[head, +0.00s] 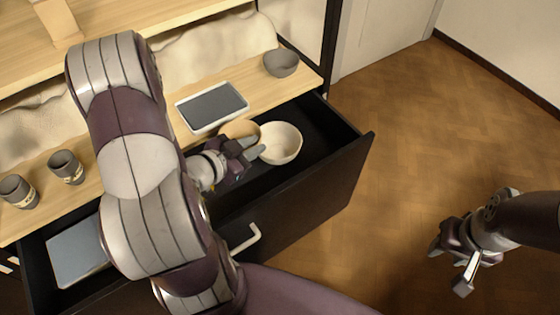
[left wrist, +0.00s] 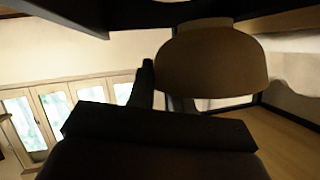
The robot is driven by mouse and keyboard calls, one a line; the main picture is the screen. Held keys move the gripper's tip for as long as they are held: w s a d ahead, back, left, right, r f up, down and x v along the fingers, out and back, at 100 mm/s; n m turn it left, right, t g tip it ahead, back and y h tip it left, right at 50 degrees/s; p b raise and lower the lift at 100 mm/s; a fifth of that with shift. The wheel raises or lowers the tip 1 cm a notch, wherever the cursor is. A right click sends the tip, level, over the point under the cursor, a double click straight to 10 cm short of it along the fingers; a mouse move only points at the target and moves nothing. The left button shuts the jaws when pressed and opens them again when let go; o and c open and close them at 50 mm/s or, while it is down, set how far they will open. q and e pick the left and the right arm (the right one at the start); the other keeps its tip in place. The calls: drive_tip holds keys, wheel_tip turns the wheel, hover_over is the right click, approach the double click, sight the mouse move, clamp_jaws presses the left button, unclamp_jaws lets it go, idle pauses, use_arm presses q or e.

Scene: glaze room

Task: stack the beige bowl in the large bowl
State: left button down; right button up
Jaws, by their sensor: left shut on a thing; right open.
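The beige bowl (head: 238,127) is at the open drawer in the head view, mostly hidden behind my left gripper (head: 255,148). That gripper is shut on its wall. In the left wrist view, seen upside down, the beige bowl (left wrist: 210,65) fills the upper middle, with the fingers at its left edge. The large bowl (head: 284,145), cream and upright, is in the drawer just right of the beige bowl. The gap between the bowls, and any gap under the beige bowl, cannot be told. My right gripper (head: 449,268) is open and empty above the floor.
The dark drawer (head: 315,190) is pulled out below the wooden counter (head: 150,140). A grey bowl (head: 281,63) and a dark-topped tray (head: 212,107) are on the counter. Two grey cups (head: 66,167) stand at left. A flat grey-blue item (head: 75,252) lies in the drawer's left part.

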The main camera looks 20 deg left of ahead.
use_arm(q)
drive_tip(key=f+b+x, duration=0.1)
drive_tip(key=b+x, duration=0.4)
drive_tip(key=x, duration=1)
drive_tip(key=shift+s+f+b, duration=0.35)
drive_tip(key=shift+f+b, duration=0.05)
drive_tip(key=shift+a+f, duration=0.1)
drive_tip(key=shift+f+b, duration=0.4)
drive_tip(key=shift+f, duration=0.15)
